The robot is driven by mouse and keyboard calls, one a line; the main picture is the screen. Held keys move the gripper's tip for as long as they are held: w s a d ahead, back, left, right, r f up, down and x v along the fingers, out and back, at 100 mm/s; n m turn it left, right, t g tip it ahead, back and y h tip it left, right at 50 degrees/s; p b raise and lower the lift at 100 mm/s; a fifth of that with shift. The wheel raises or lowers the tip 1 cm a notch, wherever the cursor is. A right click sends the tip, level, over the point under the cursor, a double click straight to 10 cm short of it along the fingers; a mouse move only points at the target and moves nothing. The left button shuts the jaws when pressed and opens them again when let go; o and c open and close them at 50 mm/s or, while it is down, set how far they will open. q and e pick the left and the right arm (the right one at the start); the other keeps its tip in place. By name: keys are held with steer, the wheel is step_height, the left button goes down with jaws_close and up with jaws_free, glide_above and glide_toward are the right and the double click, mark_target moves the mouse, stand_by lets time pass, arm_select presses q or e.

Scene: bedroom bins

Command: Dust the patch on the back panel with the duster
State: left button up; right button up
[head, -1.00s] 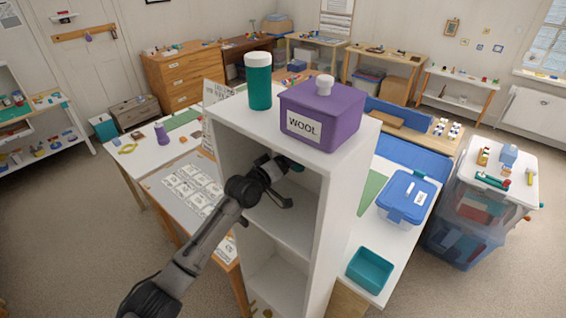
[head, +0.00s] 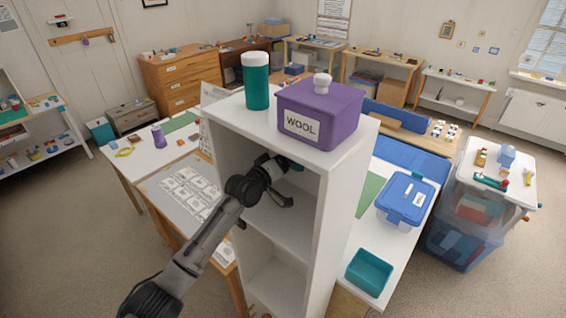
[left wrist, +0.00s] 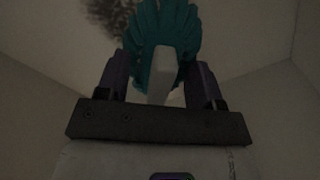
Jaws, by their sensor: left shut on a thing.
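My left gripper (head: 284,182) reaches into the upper compartment of the tall white shelf unit (head: 308,215). In the left wrist view its two fingers (left wrist: 165,85) are shut on the pale handle of the teal duster (left wrist: 163,28). The duster's fluffy head points away from the gripper, toward the back panel (left wrist: 225,30). A dark, smudgy patch (left wrist: 112,14) shows on the panel at the top, left of the duster head and perhaps partly behind it. I cannot tell whether the head touches the panel. In the head view the duster is mostly hidden. My right gripper is not in view.
A purple box labelled WOOL (head: 320,108) and a teal canister with a white lid (head: 256,85) stand on top of the unit. Its side walls and shelf board closely surround my left gripper. Tables flank the unit, with a blue-lidded box (head: 405,198) on the right one.

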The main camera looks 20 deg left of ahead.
arm_select(q)
steer(key=shift+w+d+b, duration=0.15)
steer(key=shift+w+b, duration=0.25)
